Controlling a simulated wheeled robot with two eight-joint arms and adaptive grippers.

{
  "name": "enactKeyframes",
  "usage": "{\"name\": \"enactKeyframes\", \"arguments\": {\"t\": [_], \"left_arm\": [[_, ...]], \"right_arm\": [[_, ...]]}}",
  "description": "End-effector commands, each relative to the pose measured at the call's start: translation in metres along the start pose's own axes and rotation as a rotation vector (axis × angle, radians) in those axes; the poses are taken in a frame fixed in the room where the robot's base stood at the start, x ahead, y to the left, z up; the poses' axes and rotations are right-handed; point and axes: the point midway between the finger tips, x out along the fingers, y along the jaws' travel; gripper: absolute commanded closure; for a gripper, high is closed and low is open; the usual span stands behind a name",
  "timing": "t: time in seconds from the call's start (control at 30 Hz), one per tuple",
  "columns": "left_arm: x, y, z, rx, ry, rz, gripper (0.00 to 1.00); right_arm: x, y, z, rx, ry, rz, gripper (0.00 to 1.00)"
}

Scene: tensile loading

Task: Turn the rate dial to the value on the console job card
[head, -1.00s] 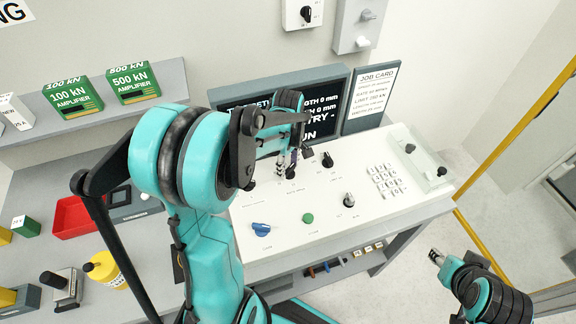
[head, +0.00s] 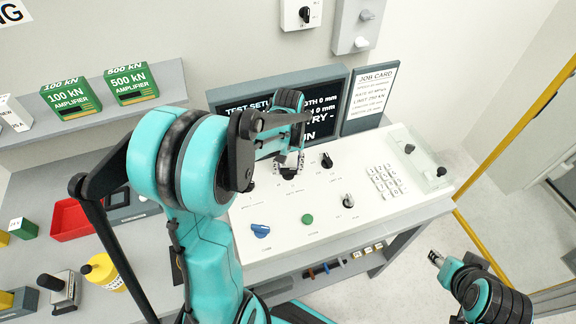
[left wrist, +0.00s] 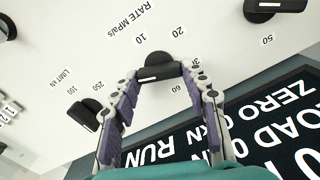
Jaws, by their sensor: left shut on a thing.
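My left gripper (head: 289,163) reaches down to the back part of the white console (head: 330,215). In the left wrist view its two fingers (left wrist: 162,76) are shut on the black rate dial (left wrist: 158,66), one on each side. The label beside it reads RATE MPa/s, with 10, 20, 30 and 60 printed around the dial. Fingers and arm hide most of the dial in the head view. The job card (head: 370,95) stands behind the console; its small rate line is too blurred to read surely. My right gripper (head: 436,257) is at lower right, away from the console, its opening unclear.
The limit knob (left wrist: 86,113) is beside the rate dial. The display (head: 228,108) stands close behind my left gripper.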

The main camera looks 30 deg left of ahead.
Motion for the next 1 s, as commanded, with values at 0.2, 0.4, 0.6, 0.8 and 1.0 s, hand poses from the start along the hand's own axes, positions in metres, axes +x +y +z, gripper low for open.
{"name": "enactKeyframes", "arguments": {"t": [0.2, 0.4, 0.6, 0.8, 1.0], "left_arm": [[-0.0001, 0.001, -0.0002, 0.205, 0.001, 0.0, 0.84], [-0.0001, 0.0018, 0.0, 0.395, 0.001, 0.0, 0.84], [-0.0002, 0.0025, 0.0003, 0.585, 0.001, 0.0, 0.84], [-0.0002, 0.0031, 0.0007, 0.773, 0.001, 0.0, 0.84], [-0.0002, 0.0036, 0.0013, 0.946, 0.001, 0.0, 0.84]], "right_arm": [[0.0006, 0.0, 0.0005, 0.0, 0.0, 0.0, 0.6], [0.001, 0.0, 0.0007, 0.0, 0.0, 0.0, 0.6], [0.0014, 0.0, 0.001, 0.0, 0.0, 0.0, 0.6], [0.0017, 0.0, 0.0012, 0.0, 0.0, 0.0, 0.6], [0.0019, 0.0, 0.0014, 0.0, 0.0, 0.0, 0.6]]}}
